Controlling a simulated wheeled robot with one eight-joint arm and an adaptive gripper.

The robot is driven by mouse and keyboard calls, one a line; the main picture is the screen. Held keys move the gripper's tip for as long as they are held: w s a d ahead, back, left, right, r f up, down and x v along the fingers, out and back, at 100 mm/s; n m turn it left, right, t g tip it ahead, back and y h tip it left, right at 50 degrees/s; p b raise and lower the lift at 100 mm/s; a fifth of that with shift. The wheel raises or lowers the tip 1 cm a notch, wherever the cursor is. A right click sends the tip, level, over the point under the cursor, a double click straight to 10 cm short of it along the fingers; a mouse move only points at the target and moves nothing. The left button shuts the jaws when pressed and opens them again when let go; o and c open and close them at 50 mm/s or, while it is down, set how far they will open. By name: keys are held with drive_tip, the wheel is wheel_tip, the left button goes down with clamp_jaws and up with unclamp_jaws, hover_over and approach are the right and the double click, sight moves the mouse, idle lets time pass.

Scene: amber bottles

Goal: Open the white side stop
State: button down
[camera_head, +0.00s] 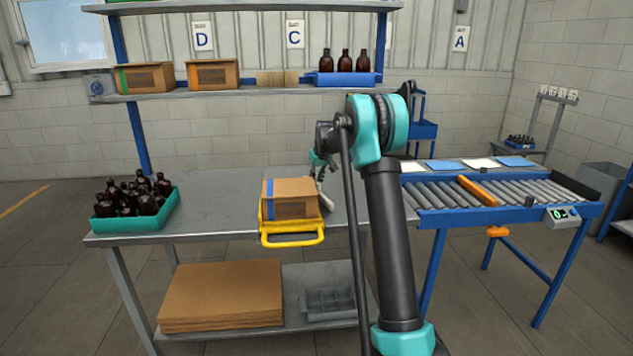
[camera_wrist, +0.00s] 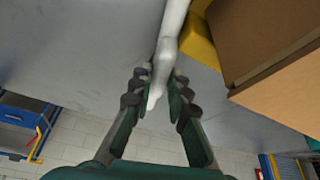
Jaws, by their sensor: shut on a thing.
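The white side stop (camera_wrist: 171,38) is a slim white bar beside the yellow holder (camera_head: 291,239); in the head view a short white piece of it (camera_head: 327,201) shows at the holder's right. My gripper (camera_wrist: 158,84) is shut on the stop's end, with one finger on each side of it. In the head view my gripper (camera_head: 321,174) is small and partly hidden by my arm, just behind and right of the carton. The cardboard carton (camera_head: 290,205) with blue tape sits in the yellow holder on the grey table (camera_head: 215,204).
A teal crate of brown bottles (camera_head: 133,222) stands at the table's left end. A roller conveyor (camera_head: 460,193) with an orange bar is on the right. A shelf (camera_head: 235,94) with cartons and bottles spans the back. The table between crate and carton is clear.

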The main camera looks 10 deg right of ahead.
drive_tip(key=n, duration=0.2)
drive_tip(key=n+y, duration=0.1)
drive_tip(key=n, duration=0.1)
drive_tip(key=shift+a+n+g+y, duration=0.15)
drive_tip(key=shift+n+g+y, duration=0.15)
drive_tip(key=shift+s+a+n+g+y, duration=0.1)
drive_tip(key=shift+n+g+y, duration=0.2)
drive_tip(key=shift+n, duration=0.7)
drive_tip(key=shift+s+n+g+y, duration=0.1)
drive_tip(key=shift+n+g+y, duration=0.2)
drive_tip(key=shift+n, duration=0.7)
drive_tip(key=c, duration=1.5)
unclamp_jaws()
drive_tip(key=shift+o, duration=0.2)
drive_tip(key=v, duration=0.8)
drive_tip(key=shift+c, duration=0.6)
